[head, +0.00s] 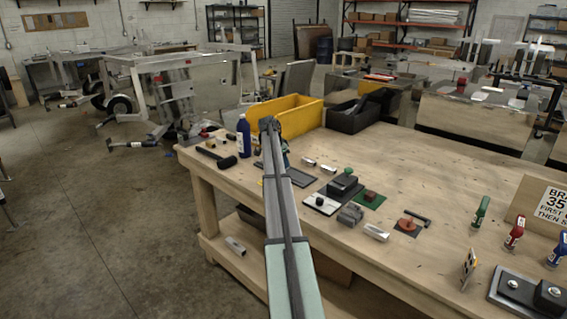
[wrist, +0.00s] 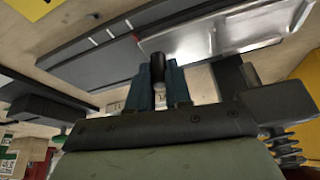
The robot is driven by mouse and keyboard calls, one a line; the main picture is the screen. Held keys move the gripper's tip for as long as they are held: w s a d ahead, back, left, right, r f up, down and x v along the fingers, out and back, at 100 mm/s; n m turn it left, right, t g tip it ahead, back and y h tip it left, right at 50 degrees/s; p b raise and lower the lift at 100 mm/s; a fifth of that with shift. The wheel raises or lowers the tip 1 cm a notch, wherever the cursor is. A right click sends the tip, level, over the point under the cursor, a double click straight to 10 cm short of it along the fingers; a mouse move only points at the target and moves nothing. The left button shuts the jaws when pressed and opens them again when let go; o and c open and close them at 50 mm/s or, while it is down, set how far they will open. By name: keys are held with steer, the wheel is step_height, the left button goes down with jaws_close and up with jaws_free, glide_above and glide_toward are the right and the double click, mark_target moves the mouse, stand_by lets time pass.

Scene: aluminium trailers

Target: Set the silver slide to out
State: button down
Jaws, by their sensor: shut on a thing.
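The silver slide (wrist: 225,32) is a shiny metal plate in the wrist view, lying along a dark grey track (wrist: 95,68) with white marks. A black knob (wrist: 158,68) stands at the slide's near left end. My gripper (wrist: 160,88) has its blue fingers on either side of this knob and is shut on it. In the head view the dark track (head: 300,178) shows on the bench beside my arm. My arm hides the slide there and most of my gripper.
A yellow bin (head: 305,110) and a black bin (head: 352,117) stand behind on the wooden bench (head: 440,190). A blue bottle (head: 243,139) and a hammer (head: 217,157) are to the left. Several small fixtures, including a green pad (head: 370,201), sit to the right.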

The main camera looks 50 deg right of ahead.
steer(key=s, duration=1.4)
steer(key=shift+s, duration=0.15)
steer(key=c, duration=1.3)
jaws_free()
steer(key=shift+s, duration=0.1)
steer(key=shift+o, duration=1.2)
steer(key=v, duration=1.3)
steer(key=shift+w+a+r, duration=0.15)
steer(key=shift+w+r, duration=0.05)
steer(key=shift+r, duration=0.15)
